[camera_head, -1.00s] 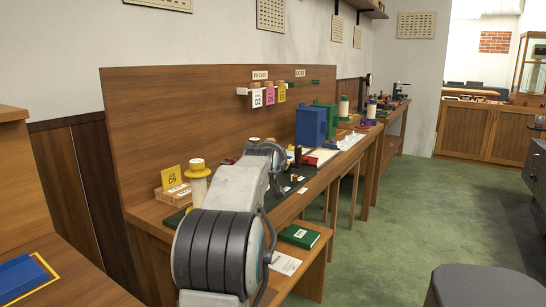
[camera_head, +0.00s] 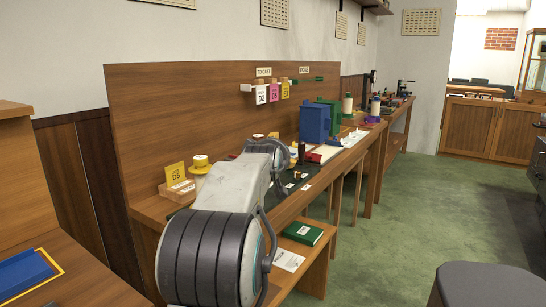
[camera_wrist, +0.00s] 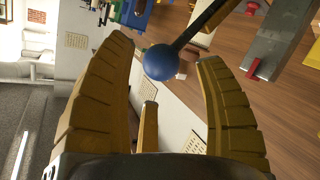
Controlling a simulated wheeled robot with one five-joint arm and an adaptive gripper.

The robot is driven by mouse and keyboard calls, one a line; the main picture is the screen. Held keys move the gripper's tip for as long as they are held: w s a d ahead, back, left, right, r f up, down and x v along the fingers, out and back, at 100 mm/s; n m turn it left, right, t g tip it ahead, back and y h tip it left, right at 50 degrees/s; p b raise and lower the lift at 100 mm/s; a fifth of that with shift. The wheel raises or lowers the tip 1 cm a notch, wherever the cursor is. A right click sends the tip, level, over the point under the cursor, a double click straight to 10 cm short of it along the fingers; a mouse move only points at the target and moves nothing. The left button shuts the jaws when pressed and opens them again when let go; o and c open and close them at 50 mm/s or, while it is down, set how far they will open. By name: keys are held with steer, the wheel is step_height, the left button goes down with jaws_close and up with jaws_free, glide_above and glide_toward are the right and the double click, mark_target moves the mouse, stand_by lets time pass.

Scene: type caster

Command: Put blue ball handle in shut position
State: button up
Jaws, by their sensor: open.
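The blue ball handle (camera_wrist: 161,62) shows in the wrist view as a round blue ball on the end of a dark rod that runs up and to the right. The ball sits between the fingertips, with gaps on both sides and nothing gripped. In the head view my arm hides the gripper and I cannot make out the ball handle there.
In the wrist view a grey metal plate (camera_wrist: 280,38) with a red tab is at upper right.

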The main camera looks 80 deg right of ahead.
steer(key=v, duration=0.8)
steer(key=shift+a, duration=0.15)
steer(key=shift+s, duration=0.1)
